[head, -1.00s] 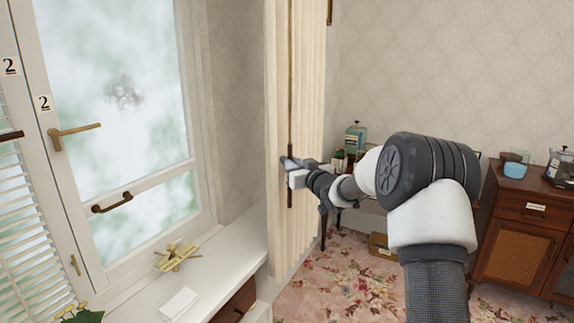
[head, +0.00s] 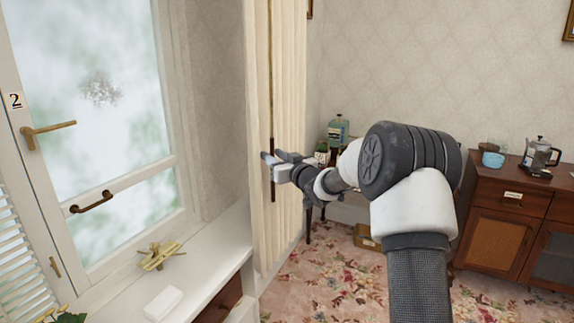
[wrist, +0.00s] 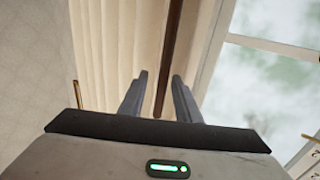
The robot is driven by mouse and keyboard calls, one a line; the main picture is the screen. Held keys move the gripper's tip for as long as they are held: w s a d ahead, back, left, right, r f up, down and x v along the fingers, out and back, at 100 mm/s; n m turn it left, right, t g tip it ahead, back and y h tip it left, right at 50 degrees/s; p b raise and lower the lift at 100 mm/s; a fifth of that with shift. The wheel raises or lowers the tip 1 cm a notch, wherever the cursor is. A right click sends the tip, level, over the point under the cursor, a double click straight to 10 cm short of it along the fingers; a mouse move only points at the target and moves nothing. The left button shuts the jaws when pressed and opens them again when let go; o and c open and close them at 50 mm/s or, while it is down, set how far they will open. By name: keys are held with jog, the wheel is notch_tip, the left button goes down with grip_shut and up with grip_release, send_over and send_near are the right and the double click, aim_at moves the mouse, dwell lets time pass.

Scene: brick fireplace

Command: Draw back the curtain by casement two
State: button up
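The cream curtain (head: 291,100) hangs gathered in a narrow bundle at the right side of the window recess. A thin draw rod with a dark brown handle (head: 272,190) hangs down its front. Casement two (head: 85,90), left of it, has a "2" label, a brass lever and frosted-looking glass. My gripper (head: 268,165) is at the handle's height, by the curtain. In the wrist view, my fingers (wrist: 159,80) are apart, with the handle (wrist: 170,50) running between them, nearer the right finger. A gap shows on the left. Contact cannot be made out.
A wooden sideboard (head: 500,205) with a coffee press stands at the right. Floral carpet (head: 320,275) lies between.

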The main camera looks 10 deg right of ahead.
jog(key=b+v, duration=0.1)
jog(key=v, duration=1.5)
jog(key=shift+s+d, duration=0.15)
jog(key=shift+s, duration=0.15)
jog(key=shift+r, duration=0.1)
